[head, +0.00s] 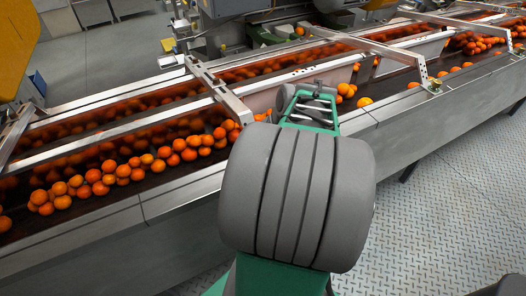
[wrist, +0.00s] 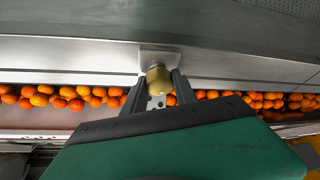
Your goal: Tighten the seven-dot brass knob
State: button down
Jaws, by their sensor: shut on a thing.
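The brass knob (wrist: 158,78) sits at the end of a metal bracket (wrist: 160,54) on the conveyor's side rail in the wrist view. My gripper (wrist: 159,80) has one dark finger on each side of this knob and is shut on it. A pale strip with black dots (wrist: 156,102) shows between the fingers, partly covered, so its full dot pattern cannot be read. In the head view, my arm hides the knob and the fingertips. Another small brass-coloured knob (head: 434,86) shows at the end of the right crossbar.
Oranges (head: 120,172) lie along the conveyor beneath metal crossbars (head: 220,92). The steel side rail (head: 400,104) runs along the near edge. Open tread-plate floor (head: 440,215) lies at the right. Yellow machinery (head: 18,40) stands at the far left.

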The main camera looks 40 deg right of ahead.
jog(key=shift+w+r+m+h, duration=0.15)
jog(key=shift+m+h, duration=0.65)
jog(key=shift+m, duration=1.1)
jog(key=c, duration=1.3)
grip_release()
jog(key=shift+o, duration=0.2)
jog(key=v, duration=0.7)
jog(key=shift+r, duration=0.4)
jog(key=shift+a, duration=0.1)
